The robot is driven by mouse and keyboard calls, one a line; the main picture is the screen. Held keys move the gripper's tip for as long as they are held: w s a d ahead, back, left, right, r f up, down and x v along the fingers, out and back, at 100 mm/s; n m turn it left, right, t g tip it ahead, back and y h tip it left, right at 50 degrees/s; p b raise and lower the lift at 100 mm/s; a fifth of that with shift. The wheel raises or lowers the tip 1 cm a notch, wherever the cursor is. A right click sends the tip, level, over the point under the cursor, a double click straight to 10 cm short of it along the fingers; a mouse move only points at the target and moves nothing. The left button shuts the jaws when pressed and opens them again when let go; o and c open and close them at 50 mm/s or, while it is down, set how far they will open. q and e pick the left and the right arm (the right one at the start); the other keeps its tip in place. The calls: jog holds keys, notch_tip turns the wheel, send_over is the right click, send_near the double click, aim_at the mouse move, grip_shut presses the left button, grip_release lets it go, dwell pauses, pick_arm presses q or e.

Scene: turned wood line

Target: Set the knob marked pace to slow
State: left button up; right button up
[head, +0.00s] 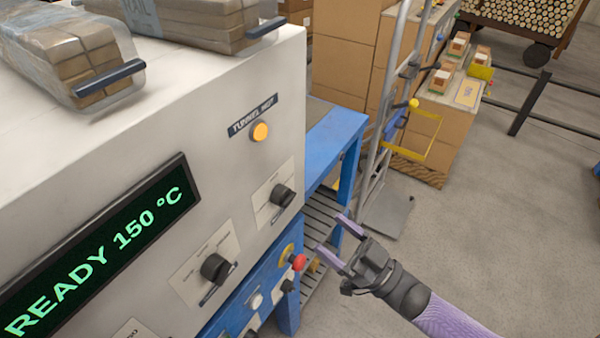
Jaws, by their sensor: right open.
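Two black knobs sit on white label plates on the front of a cream machine (240,180). The nearer, larger knob (215,268) is below and right of the green display. The farther knob (282,195) is higher and to the right, below an orange lamp. The small print on both plates is too small to read, so I cannot tell which one is marked pace. My right gripper (333,239) is open and empty, right of both knobs and apart from the panel. My left gripper is out of view.
The display (100,248) reads READY 150 °C. A "TUNNEL HOT" sign is above the orange lamp (260,131). A red button (298,262) juts from the blue lower panel near my right gripper. Wrapped packs lie on top. Open floor (480,220) is at right.

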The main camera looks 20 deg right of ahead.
aim_at(291, 201)
jog(key=x, duration=0.9)
jog(key=shift+s+a+r, duration=0.1)
jog(key=shift+a+r, duration=0.3)
jog(key=shift+c, duration=0.7)
grip_shut()
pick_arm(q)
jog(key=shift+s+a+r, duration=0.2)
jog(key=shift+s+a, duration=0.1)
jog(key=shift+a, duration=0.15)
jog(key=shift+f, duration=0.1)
pick_arm(e)
jog(key=shift+n, duration=0.4)
